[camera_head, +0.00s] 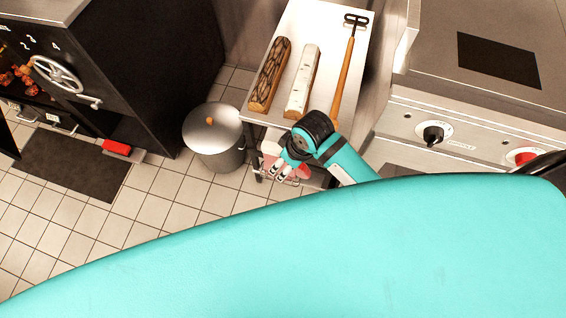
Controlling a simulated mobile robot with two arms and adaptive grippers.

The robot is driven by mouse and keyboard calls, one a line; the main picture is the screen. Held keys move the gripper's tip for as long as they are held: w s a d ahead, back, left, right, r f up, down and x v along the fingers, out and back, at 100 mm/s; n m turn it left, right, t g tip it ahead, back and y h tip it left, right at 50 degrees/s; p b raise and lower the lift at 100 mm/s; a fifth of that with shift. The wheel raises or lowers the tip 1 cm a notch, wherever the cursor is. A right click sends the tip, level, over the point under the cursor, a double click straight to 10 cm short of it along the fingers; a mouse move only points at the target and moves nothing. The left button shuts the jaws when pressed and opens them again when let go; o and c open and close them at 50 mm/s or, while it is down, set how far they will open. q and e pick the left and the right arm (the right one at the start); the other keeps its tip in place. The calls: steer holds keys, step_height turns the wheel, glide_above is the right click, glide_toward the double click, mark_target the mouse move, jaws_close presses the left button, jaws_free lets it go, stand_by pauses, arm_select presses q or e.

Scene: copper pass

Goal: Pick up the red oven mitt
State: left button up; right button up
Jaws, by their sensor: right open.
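A red piece (303,171), probably the red oven mitt, shows at the lower level of the small steel table, just beside my right gripper. Most of it is hidden by the gripper and arm, so its full shape cannot be told. My right gripper (279,172) is at the table's near edge, fingers pointing down and to the left. It is open, and nothing shows between its fingers. Whether it touches the red piece cannot be told. My left gripper is not in view.
The steel table (325,55) bears a dark log (269,75), a pale birch log (302,80) and a long wooden-handled tool (344,75). A lidded metal bin (214,132) stands left of it. A black oven (130,60) is left, a steel range (470,105) right.

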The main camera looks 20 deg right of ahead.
steer(key=w+d+r+n+g+h, duration=0.1)
steer(key=w+r+n+g+h, duration=0.1)
steer(key=w+r+n, duration=0.45)
steer(key=shift+m, duration=0.85)
steer(key=f, duration=0.3)
steer(key=f+b, duration=0.1)
steer(key=f, duration=0.3)
steer(key=f+b, duration=0.1)
steer(key=f, duration=0.2)
steer(key=shift+w+f, duration=0.15)
steer(key=shift+w, duration=0.15)
steer(key=shift+w+d+f+b, duration=0.15)
steer(key=shift+f+b, duration=0.1)
steer(key=shift+f, duration=1.1)
steer(key=shift+w+d+f+b, duration=0.1)
steer(key=shift+f+b, duration=0.1)
steer(key=shift+f, duration=1.1)
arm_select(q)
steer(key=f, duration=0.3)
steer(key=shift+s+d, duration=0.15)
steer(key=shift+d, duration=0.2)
arm_select(e)
steer(key=shift+c, duration=0.3)
jaws_close()
